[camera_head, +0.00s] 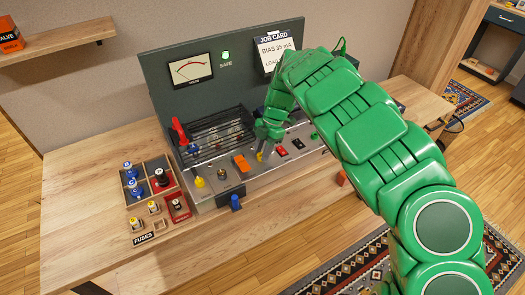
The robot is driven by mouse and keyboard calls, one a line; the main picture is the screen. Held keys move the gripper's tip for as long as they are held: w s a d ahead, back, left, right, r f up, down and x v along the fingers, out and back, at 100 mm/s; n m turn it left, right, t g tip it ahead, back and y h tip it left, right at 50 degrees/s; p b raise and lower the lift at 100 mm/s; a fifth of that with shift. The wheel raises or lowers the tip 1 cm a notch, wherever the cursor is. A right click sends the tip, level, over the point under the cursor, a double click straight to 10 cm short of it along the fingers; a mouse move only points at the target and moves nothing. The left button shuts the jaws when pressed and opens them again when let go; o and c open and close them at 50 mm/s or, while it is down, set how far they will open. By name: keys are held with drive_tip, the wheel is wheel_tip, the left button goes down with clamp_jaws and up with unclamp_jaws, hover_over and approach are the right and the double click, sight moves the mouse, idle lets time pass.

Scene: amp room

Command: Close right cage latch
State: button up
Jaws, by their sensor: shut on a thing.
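The black wire cage (214,128) sits over the left half of the amp deck, and its bars look lowered. My green arm comes in from the right, and my gripper (262,150) points down just beyond the cage's right end. The grey fingers are shut on a small yellow piece (260,156) low at the deck. It is at the right latch's place, but I cannot tell its shape or whether the latch is closed. The fingers and wrist hide most of the right latch. A red lever (179,130) stands up at the cage's left end.
A fuse tray (150,190) with blue, white and dark parts lies left of the amp. The back panel has a meter (193,70) and a green lamp (225,55). The table's left is clear.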

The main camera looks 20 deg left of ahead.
drive_tip(key=n+h, duration=0.1)
drive_tip(key=n, duration=0.1)
drive_tip(key=n+h, duration=0.1)
drive_tip(key=n, duration=0.2)
drive_tip(key=shift+a, duration=0.2)
drive_tip(key=n+h, duration=0.2)
drive_tip(key=n, duration=0.3)
drive_tip(key=shift+n, duration=0.3)
drive_tip(key=o, duration=1)
drive_tip(key=shift+r, duration=0.1)
drive_tip(key=shift+v, duration=3.8)
drive_tip(key=shift+a, duration=0.15)
